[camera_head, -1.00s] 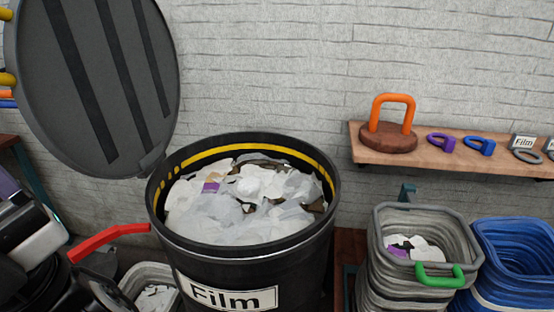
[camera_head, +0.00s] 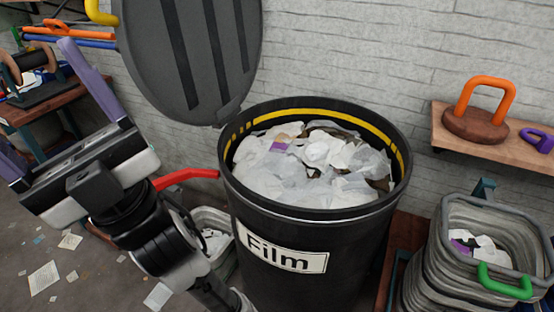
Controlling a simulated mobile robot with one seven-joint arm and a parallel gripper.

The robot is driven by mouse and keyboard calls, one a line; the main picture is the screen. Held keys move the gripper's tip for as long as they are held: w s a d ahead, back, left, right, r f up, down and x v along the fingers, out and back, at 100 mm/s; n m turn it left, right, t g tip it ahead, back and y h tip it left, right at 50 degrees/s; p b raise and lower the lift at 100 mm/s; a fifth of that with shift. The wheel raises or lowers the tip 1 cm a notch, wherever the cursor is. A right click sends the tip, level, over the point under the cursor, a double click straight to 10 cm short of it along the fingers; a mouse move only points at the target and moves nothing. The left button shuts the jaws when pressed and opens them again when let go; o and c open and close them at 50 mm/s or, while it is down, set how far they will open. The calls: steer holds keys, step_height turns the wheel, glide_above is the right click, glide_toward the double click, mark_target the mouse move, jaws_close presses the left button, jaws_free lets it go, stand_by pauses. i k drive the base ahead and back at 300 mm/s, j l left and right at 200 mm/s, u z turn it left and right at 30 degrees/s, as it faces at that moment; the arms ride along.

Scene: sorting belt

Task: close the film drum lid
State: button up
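The film drum (camera_head: 345,235) is a black barrel labelled "Film", with a yellow band inside its rim, full of white and clear film scraps. Its dark grey round lid (camera_head: 193,50) stands open, tilted up at the drum's back left, with ribs on its inner face. A yellow handle (camera_head: 100,12) shows at the lid's left edge. A red bar handle (camera_head: 185,177) sticks out from the drum's left side. My gripper (camera_head: 38,95) is at the left, its two purple fingers spread apart with nothing seen between them. It is left of the lid and apart from it in the picture.
A grey bin with a green handle (camera_head: 503,284) stands to the right. A wooden shelf (camera_head: 485,140) on the wall holds an orange handle on a brown base. A workbench (camera_head: 45,110) is at the far left. Paper scraps litter the floor.

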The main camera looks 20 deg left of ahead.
mark_target(196, 62)
steer(key=i+u, duration=0.2)
steer(key=u, duration=0.2)
steer(key=i+l+u, duration=0.15)
steer(key=u, duration=0.25)
steer(key=i+l+u, duration=0.15)
steer(key=u, duration=0.25)
steer(key=i, duration=0.05)
